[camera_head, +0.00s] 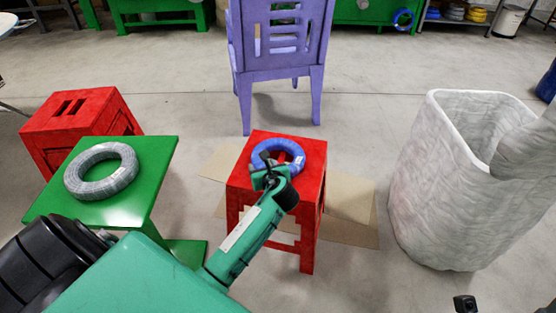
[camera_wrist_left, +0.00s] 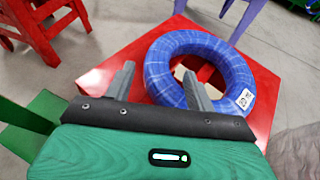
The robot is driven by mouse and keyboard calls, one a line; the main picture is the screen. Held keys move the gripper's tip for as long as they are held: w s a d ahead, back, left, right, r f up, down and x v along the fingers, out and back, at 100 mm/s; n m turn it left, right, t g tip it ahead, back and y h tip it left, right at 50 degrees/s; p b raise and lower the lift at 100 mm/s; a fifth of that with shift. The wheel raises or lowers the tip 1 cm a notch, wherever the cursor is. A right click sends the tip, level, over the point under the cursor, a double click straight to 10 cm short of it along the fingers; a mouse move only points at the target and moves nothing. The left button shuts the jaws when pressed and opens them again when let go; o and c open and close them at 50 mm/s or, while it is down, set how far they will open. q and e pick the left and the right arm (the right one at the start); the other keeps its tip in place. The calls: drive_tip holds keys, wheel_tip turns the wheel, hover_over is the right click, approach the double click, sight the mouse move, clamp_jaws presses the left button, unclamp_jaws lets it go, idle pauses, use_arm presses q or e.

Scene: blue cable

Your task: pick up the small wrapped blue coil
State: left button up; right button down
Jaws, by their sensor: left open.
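The small wrapped blue coil (camera_head: 291,147) lies flat on a red stool (camera_head: 240,179). In the left wrist view the coil (camera_wrist_left: 228,60) shows its wrapping and a white label. My left gripper (camera_head: 266,168) is open at the coil's near left side. In the left wrist view, the gripper (camera_wrist_left: 160,82) has one finger outside the ring and the other over its hole, with the near left part of the ring between them. I cannot tell how far down the fingers reach. A small dark part at the lower right of the head view may be my right gripper (camera_head: 465,303).
A grey coil (camera_head: 72,183) lies on a green stool (camera_head: 160,150) at left, with another red stool (camera_head: 120,110) behind it. A purple chair (camera_head: 280,75) stands behind the coil. A large white bin (camera_head: 430,190) stands at right. Cardboard (camera_head: 350,200) lies on the floor.

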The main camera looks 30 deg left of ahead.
sight(258, 160)
use_arm(q)
drive_tip(key=b+x, duration=0.1)
drive_tip(key=x, duration=0.3)
drive_tip(key=shift+w+a+f, duration=0.1)
drive_tip(key=shift+a+f, duration=0.05)
clamp_jaws()
